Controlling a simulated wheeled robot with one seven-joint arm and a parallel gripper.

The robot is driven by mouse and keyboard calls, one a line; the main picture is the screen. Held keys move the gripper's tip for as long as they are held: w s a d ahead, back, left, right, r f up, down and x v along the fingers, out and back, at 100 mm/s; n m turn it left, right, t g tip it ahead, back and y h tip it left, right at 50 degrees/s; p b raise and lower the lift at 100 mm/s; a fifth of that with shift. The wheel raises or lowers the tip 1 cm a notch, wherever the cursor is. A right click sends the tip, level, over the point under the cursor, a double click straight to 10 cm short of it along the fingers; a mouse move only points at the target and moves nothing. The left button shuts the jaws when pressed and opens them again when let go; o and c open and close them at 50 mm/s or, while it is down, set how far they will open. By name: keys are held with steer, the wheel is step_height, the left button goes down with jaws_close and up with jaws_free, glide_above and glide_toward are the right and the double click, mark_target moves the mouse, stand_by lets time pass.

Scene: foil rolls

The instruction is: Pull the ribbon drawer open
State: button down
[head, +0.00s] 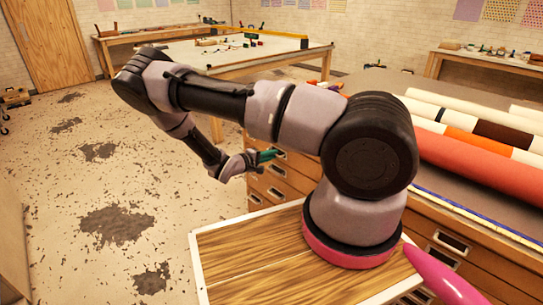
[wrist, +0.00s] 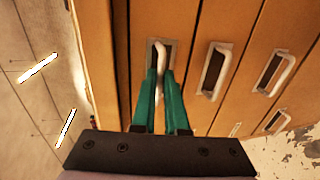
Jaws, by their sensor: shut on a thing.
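The wooden drawer cabinet shows in the head view (head: 268,187), partly hidden behind my arm. In the wrist view its drawer fronts run side by side, each with a pale metal handle. My gripper (wrist: 160,72) has green fingers shut on one drawer handle (wrist: 161,50), on the drawer front (wrist: 178,22) nearest the cabinet's top edge. No label naming the ribbon drawer is readable. The held drawer looks closed or nearly so. My gripper also shows in the head view (head: 266,155), small against the cabinet, where the handle is hidden.
Two more handles, a middle one (wrist: 215,70) and a right one (wrist: 274,73), sit on neighbouring drawers. Rolls (head: 470,155) lie on the cabinet top. A worktable (head: 235,55) stands behind. The stained floor (head: 110,190) at left is open.

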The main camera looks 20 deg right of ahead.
steer(key=f+v, duration=0.2)
steer(key=v, duration=0.7)
steer(key=f+v, duration=0.2)
steer(key=v, duration=0.8)
steer(key=shift+s+a, duration=0.35)
steer(key=shift+a, duration=0.2)
steer(key=c, duration=1)
jaws_free()
steer(key=shift+o, duration=0.2)
steer(key=v, duration=1)
steer(key=shift+s+a, duration=0.15)
steer(key=shift+a, duration=0.2)
